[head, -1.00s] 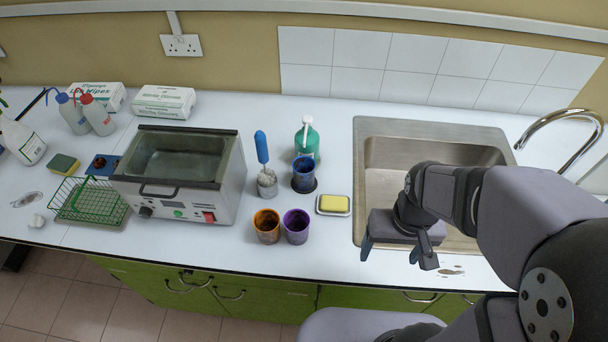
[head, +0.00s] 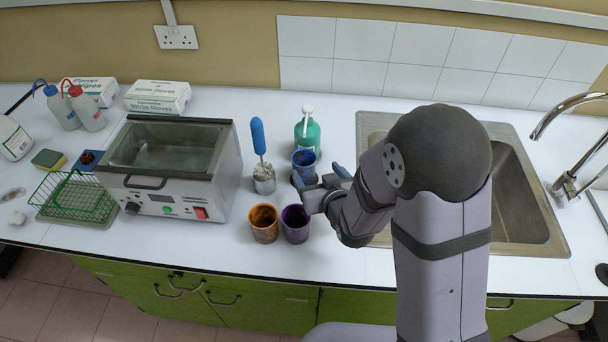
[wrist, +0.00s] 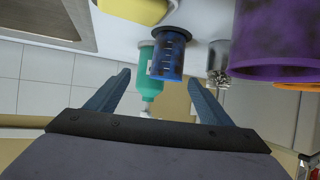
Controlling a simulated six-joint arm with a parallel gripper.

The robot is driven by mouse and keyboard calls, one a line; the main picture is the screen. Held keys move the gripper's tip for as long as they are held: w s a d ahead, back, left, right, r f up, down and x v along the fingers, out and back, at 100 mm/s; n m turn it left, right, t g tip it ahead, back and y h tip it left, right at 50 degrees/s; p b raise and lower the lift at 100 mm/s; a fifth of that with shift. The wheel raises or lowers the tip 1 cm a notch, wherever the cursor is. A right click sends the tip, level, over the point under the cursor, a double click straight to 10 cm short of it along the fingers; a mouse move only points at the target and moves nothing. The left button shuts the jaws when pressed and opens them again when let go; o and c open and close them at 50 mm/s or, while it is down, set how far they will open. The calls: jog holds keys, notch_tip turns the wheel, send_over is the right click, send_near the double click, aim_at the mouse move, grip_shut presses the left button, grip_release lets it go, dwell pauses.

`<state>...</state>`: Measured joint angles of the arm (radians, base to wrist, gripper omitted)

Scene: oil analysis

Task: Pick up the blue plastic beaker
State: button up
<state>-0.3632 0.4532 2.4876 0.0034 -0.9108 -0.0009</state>
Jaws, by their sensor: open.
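The blue plastic beaker (head: 304,158) stands upright on the white worktop, in front of the green bottle (head: 307,135). Dark stains mark its inside. My gripper (head: 317,177) is open and empty, just in front of the beaker and overlapping its lower part in the head view. In the wrist view, which looks upside down, the beaker (wrist: 171,55) shows beyond and between the two blue fingers of my gripper (wrist: 158,78). A gap seems to separate the fingers from it, but the exact distance is hard to tell.
Orange (head: 263,224) and purple (head: 295,225) beakers stand in front. A blue-handled brush in a holder (head: 263,175) is to the left. The yellow sponge (wrist: 135,8) shows in the wrist view, hidden by my arm in the head view. The water bath (head: 170,170) stands further left.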

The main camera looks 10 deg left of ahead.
aim_at(308, 167)
jog(key=shift+w+a+r+t+y, duration=0.15)
jog(key=shift+a+t+y, duration=0.05)
jog(key=shift+a, duration=0.3)
jog(key=shift+w+a+r+t+y, duration=0.1)
jog(key=shift+a+t+y, duration=0.1)
jog(key=shift+a, duration=0.25)
jog(key=shift+x, duration=1)
jog(key=shift+f, duration=0.1)
jog(key=shift+w+p, duration=0.15)
jog(key=shift+p, duration=0.15)
jog(key=shift+d+f+p+x, duration=0.15)
jog(key=shift+p+x, duration=0.25)
jog(key=shift+x, duration=0.3)
jog(key=shift+d+f+p+x, duration=0.1)
jog(key=shift+p+x, duration=0.3)
jog(key=shift+x, duration=1.35)
jog(key=c, duration=1.2)
jog(key=shift+r+p, duration=0.15)
jog(key=shift+p, duration=0.2)
